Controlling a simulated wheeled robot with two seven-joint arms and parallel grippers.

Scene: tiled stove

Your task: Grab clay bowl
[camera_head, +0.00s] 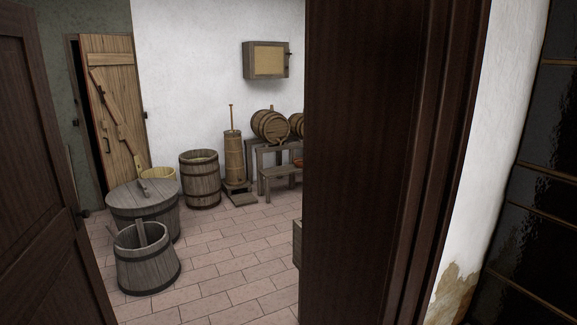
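A small reddish-brown object (298,162), possibly the clay bowl, sits on the low wooden bench (278,172) in the room beyond the doorway. The dark door frame cuts off its right side, and it is too small to make out clearly. Neither of my grippers is in view.
A dark open door (40,190) stands at left and a dark door frame (385,160) at right, with an opening between. Inside are a wooden bucket (148,268), a lidded tub (130,195), a barrel (200,182) and a churn (234,160). The tiled floor (240,260) is clear in the middle.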

